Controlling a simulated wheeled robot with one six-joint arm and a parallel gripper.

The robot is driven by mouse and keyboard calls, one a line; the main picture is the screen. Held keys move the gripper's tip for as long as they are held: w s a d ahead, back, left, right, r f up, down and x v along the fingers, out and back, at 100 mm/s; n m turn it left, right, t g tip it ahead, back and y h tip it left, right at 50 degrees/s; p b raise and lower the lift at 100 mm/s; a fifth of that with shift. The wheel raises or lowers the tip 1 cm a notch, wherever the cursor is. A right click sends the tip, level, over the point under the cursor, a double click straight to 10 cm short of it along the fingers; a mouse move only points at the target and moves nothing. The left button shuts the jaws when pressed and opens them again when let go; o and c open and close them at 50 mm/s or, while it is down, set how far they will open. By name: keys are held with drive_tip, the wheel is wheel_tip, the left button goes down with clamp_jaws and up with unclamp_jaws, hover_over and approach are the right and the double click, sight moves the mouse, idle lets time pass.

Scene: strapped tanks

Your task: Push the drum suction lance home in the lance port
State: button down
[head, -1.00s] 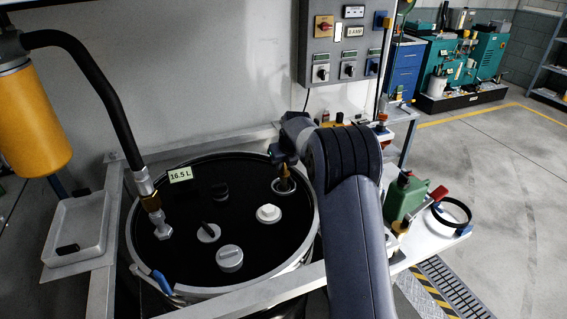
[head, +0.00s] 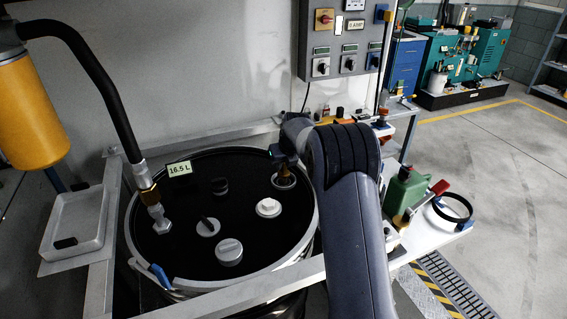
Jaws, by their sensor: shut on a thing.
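The black drum lid (head: 185,225) fills the lower left of the head view. The lance port (head: 284,185) is a pale ring near the lid's right edge. The drum suction lance (head: 286,174) stands in that port; only a short, dark brassy piece of its top shows just above the ring. My gripper (head: 279,157) is right above the port, shut on the lance's top. My wrist and the gripper's dark body hide most of the fingers and the grip. How deep the lance sits inside the drum is hidden.
A black hose with a metal fitting (head: 160,220) enters the lid at left. Several caps stand on the lid, including a white one (head: 268,207). A yellow cylinder (head: 30,115) hangs at far left. A green can (head: 404,195) stands on the right shelf.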

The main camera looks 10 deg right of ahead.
drive_tip(key=shift+f+b, duration=0.3)
drive_tip(key=shift+f, duration=0.35)
drive_tip(key=c, duration=1.3)
unclamp_jaws()
drive_tip(key=b+v, duration=0.1)
drive_tip(key=v, duration=0.9)
drive_tip(key=shift+s+r, duration=0.15)
drive_tip(key=shift+r, duration=0.15)
